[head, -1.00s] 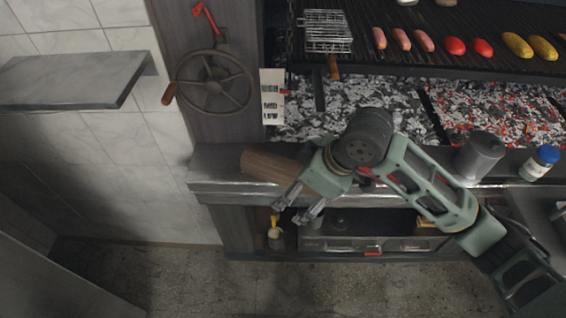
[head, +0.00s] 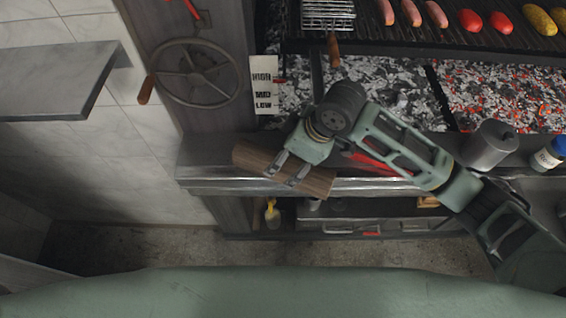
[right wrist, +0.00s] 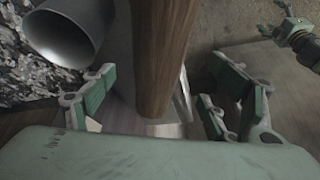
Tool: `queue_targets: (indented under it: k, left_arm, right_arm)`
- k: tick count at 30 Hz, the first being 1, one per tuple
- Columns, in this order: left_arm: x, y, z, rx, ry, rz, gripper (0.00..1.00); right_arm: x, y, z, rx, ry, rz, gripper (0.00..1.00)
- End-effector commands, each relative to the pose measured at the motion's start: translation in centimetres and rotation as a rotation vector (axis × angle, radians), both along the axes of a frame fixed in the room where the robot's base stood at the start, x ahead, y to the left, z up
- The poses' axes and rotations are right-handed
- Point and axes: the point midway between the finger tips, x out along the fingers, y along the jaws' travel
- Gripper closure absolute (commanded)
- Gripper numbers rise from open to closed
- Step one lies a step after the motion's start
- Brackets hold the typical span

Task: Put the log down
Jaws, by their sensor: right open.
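The brown wooden log (head: 252,157) lies aslant on the metal front ledge (head: 212,184) of the grill, its right end reaching past the ledge's front edge. My right gripper (head: 283,171) is just above the log, with its fingers over the log's middle. In the right wrist view the log (right wrist: 162,50) runs between the widely spread fingers (right wrist: 160,105), with a gap on both sides. Another gripper (right wrist: 275,22), apparently my left, shows at the upper right of that view, too small to judge.
A grey canister (head: 489,145) and a blue-capped jar (head: 548,154) stand on the ledge to the right. Behind are coals (head: 380,85) under a grate with sausages. A handwheel (head: 190,72) is on the left post. A shelf (head: 55,80) juts out at left.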

Motion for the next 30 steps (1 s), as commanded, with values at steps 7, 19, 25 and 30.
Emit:
queue_targets:
  k: [7, 19, 25, 30]
  left_arm:
    - [0.1, 0.0, 1.1, 0.0, -0.002, 0.0, 0.29]
    - [0.1, -0.1, 1.6, 0.0, -0.002, 0.0, 0.29]
    - [0.1, -0.1, 1.6, 0.0, -0.002, 0.0, 0.29]
    - [0.1, -0.1, 1.6, 0.0, -0.002, 0.0, 0.29]
  right_arm:
    - [0.2, 0.4, -2.3, -0.001, 0.004, -0.001, 0.21]
    - [0.7, 1.3, -5.5, -0.001, -0.001, 0.001, 0.21]
    - [0.7, 1.3, -5.4, -0.001, -0.001, 0.001, 0.29]
    - [0.7, 1.3, -5.4, -0.001, -0.001, 0.001, 0.44]
